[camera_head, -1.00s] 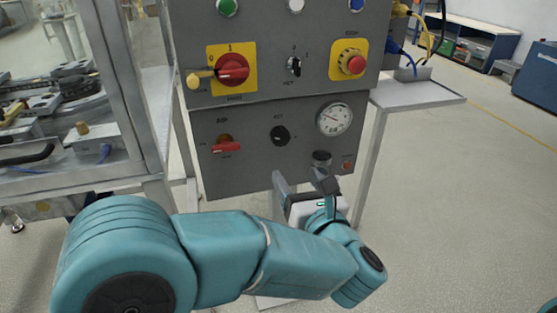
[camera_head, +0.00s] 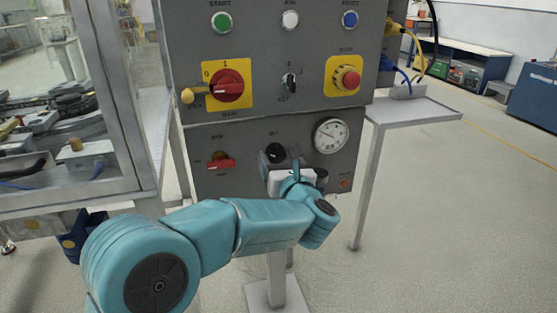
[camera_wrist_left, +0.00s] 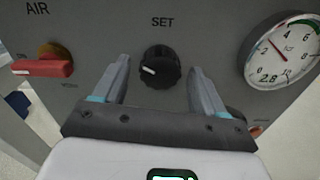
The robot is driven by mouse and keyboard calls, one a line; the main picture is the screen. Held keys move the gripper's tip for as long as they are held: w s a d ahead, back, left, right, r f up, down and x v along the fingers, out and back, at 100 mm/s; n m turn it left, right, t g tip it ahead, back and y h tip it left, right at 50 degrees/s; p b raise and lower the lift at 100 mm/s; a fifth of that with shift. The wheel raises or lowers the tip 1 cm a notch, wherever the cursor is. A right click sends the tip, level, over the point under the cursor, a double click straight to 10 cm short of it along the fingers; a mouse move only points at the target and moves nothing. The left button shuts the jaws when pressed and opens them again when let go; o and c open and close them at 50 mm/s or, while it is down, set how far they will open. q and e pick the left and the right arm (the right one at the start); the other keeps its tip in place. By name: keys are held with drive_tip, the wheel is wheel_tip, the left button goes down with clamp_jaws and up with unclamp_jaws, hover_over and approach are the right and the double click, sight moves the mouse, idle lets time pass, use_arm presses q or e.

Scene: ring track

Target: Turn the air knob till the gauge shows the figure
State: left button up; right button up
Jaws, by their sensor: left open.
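The black SET knob (camera_head: 274,152) is on the lower grey panel, and it also shows in the left wrist view (camera_wrist_left: 160,68) with a white pointer mark towards its left. The round white gauge (camera_head: 331,135) is to its right; in the left wrist view the gauge (camera_wrist_left: 284,50) has a red needle pointing up-left and "2.8" printed low on its face. My left gripper (camera_wrist_left: 158,80) is open, its two fingers on either side below the knob, with gaps to it. In the head view the gripper (camera_head: 281,170) partly covers the panel below the knob. My right gripper is out of view.
A red AIR handle (camera_wrist_left: 42,68) is left of the knob. The upper panel holds a red rotary switch (camera_head: 228,88), a small black selector (camera_head: 289,85) and a red stop button (camera_head: 347,80). An orange button (camera_head: 345,183) is low right. A grey side shelf (camera_head: 420,108) stands right.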

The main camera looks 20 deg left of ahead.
use_arm(q)
drive_tip(key=shift+w+a, duration=0.2)
drive_tip(key=shift+w, duration=0.05)
drive_tip(key=c, duration=1.1)
drive_tip(key=shift+o, duration=0.2)
drive_tip(key=shift+m, duration=0.3)
